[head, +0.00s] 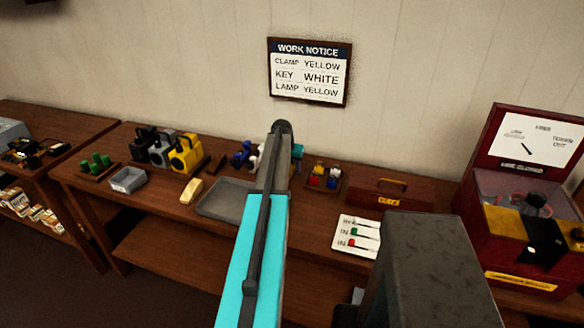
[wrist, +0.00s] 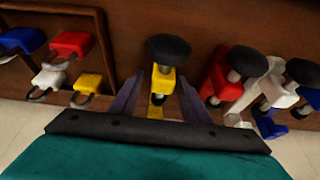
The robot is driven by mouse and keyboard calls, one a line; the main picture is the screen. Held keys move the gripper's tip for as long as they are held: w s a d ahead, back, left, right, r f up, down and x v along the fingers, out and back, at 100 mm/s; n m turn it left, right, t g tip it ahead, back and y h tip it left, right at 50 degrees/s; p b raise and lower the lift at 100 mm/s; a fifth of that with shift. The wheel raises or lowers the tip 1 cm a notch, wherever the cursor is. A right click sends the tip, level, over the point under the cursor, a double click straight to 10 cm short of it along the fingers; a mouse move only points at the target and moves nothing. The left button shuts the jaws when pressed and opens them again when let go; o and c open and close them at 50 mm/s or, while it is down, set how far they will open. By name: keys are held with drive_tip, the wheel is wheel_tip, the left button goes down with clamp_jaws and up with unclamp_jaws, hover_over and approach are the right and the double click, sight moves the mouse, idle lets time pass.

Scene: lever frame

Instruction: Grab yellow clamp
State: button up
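The yellow clamp (wrist: 163,82), with a round black knob on its top, shows in the middle of the wrist view. My gripper (wrist: 158,98) is open, with one purple-grey finger on the left of the clamp and one on the right. A gap seems to show between the clamp and each finger. In the head view, the yellow clamp and the gripper's fingers are hidden behind my own arm.
Right of the yellow clamp stand a red clamp (wrist: 215,82), a white clamp (wrist: 252,88) and a blue clamp (wrist: 308,95). To the left, a wooden tray holds several coloured padlocks (wrist: 72,43). A grey tray (head: 222,198) lies on the bench.

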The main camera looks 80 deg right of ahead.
clamp_jaws()
drive_tip(key=shift+r, duration=0.15)
wheel_tip(320, 180, up, 10)
drive_tip(key=b, duration=0.3)
idle(0.6)
idle(0.5)
